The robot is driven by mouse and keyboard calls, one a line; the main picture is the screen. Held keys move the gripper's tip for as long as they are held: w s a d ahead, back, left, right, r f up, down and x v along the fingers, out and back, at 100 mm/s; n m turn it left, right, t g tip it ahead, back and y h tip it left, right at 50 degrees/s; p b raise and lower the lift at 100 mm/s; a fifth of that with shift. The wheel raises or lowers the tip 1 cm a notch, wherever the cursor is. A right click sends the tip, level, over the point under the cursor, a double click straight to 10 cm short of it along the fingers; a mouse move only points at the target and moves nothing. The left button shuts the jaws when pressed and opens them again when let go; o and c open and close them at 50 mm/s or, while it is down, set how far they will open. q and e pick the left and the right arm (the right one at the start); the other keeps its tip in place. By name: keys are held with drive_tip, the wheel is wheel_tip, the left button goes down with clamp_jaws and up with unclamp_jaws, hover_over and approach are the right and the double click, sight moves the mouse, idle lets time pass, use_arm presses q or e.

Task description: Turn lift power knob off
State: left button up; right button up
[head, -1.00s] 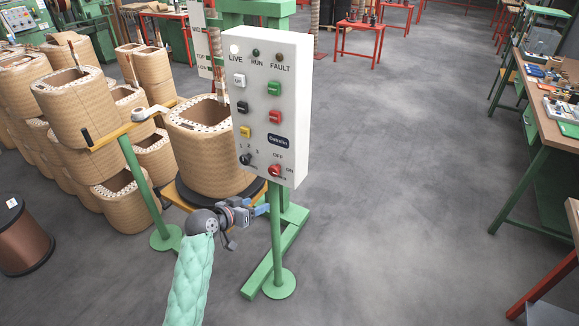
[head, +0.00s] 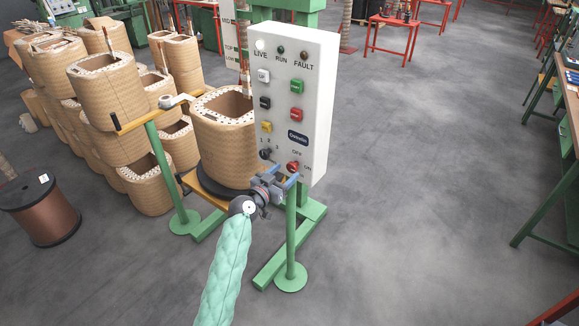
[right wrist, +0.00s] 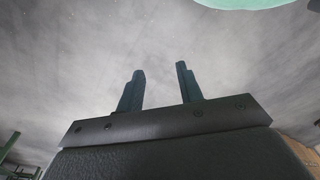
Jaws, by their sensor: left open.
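The white control box (head: 312,110) stands on a green post in the head view. Its red power knob (head: 293,167) sits at the lower right of the panel, between the OFF and ON labels. A black selector knob (head: 265,154) is to its left. The LIVE lamp (head: 260,44) looks lit white. My left gripper (head: 286,180) is open, just below the red knob; I cannot tell whether it touches it. My right gripper (right wrist: 159,85) shows only in the right wrist view, open and empty, with grey floor beyond.
A large tan coil (head: 223,150) stands on the lift behind the box's left side. A yellow rail (head: 140,120) and green posts stand close to my left arm. Several stacked coils (head: 100,75) fill the left. Floor to the right is clear up to a workbench (head: 566,90).

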sight(291, 168)
use_arm(q)
drive_tip(key=shift+p+x, duration=0.4)
drive_tip(key=shift+x, duration=1.2)
use_arm(e)
drive_tip(key=shift+s+d+f, duration=0.2)
drive_tip(key=shift+d+f, duration=0.05)
drive_tip(key=shift+f, duration=0.45)
drive_tip(key=shift+s+d+f, duration=0.2)
drive_tip(key=shift+f, duration=0.45)
use_arm(q)
drive_tip(key=shift+c, duration=0.2)
drive_tip(key=c, duration=0.9)
